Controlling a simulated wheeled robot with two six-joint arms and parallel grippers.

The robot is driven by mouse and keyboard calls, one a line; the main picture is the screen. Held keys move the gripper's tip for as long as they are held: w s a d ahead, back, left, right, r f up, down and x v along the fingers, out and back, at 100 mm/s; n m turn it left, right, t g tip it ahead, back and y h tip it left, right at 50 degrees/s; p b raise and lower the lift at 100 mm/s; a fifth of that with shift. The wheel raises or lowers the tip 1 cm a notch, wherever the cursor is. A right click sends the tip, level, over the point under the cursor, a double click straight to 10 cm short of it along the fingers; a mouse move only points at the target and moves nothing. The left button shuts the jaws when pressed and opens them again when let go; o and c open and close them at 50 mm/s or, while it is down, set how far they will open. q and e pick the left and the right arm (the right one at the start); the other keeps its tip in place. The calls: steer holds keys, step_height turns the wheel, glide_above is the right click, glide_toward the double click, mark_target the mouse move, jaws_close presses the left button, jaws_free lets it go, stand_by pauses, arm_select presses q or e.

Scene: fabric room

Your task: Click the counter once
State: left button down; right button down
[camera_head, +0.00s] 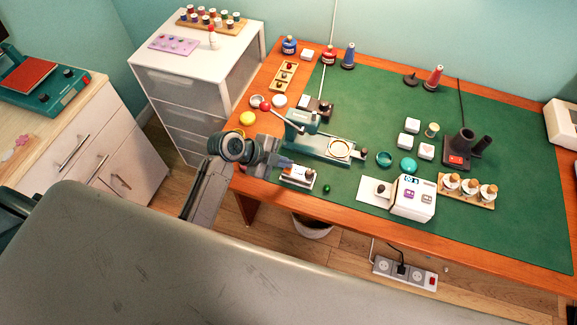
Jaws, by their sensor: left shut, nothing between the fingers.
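My left gripper (284,161) reaches in from the left over the front left edge of the green mat (345,190). It is shut and empty. A small silver and white device with a dark base (298,175) lies just right of and below its fingertips; it may be the counter, but it is too small to tell. A white box with a small display and two icon panels (412,197) stands farther right, near the table's front edge. I cannot tell for certain which of them is the counter. My right gripper is not in view.
A teal press (320,145) with a red-knobbed lever stands just behind the gripper. A green ball (326,189) lies right of the small device. The mat's far right is clear.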

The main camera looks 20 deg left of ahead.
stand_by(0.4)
arm_select(q)
steer(key=shift+r+p, duration=0.35)
steer(key=shift+r, duration=0.2)
step_height(320, 180, up, 6)
steer(key=p, duration=0.4)
steer(key=shift+f+p, duration=0.15)
steer(key=shift+p, duration=0.25)
stand_by(0.4)
